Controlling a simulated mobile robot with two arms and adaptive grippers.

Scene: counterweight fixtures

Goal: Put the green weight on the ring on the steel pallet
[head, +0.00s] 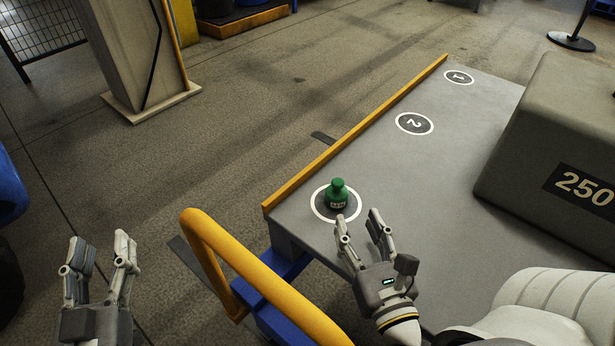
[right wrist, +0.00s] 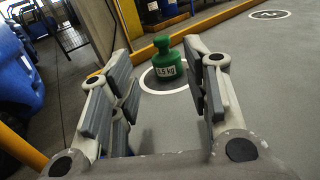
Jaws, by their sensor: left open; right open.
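The green weight (head: 337,194) stands upright inside a white ring (head: 316,205) on the grey steel pallet (head: 385,190), near the pallet's left corner. In the right wrist view the green weight (right wrist: 169,62) has a white label reading 1.5 kg, and the ring (right wrist: 148,82) shows around its base. My right gripper (head: 358,220) is open and empty, just in front of the weight and apart from it; the weight shows beyond its fingers in the wrist view. My left gripper (head: 100,245) is open and empty over the floor at the lower left.
Rings marked 2 (head: 414,124) and 1 (head: 459,78) lie empty farther along the pallet. A large grey block marked 250 (head: 560,150) stands at the right. A yellow edge strip (head: 350,140) bounds the pallet's left side. A yellow rail (head: 265,285) stands between my grippers.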

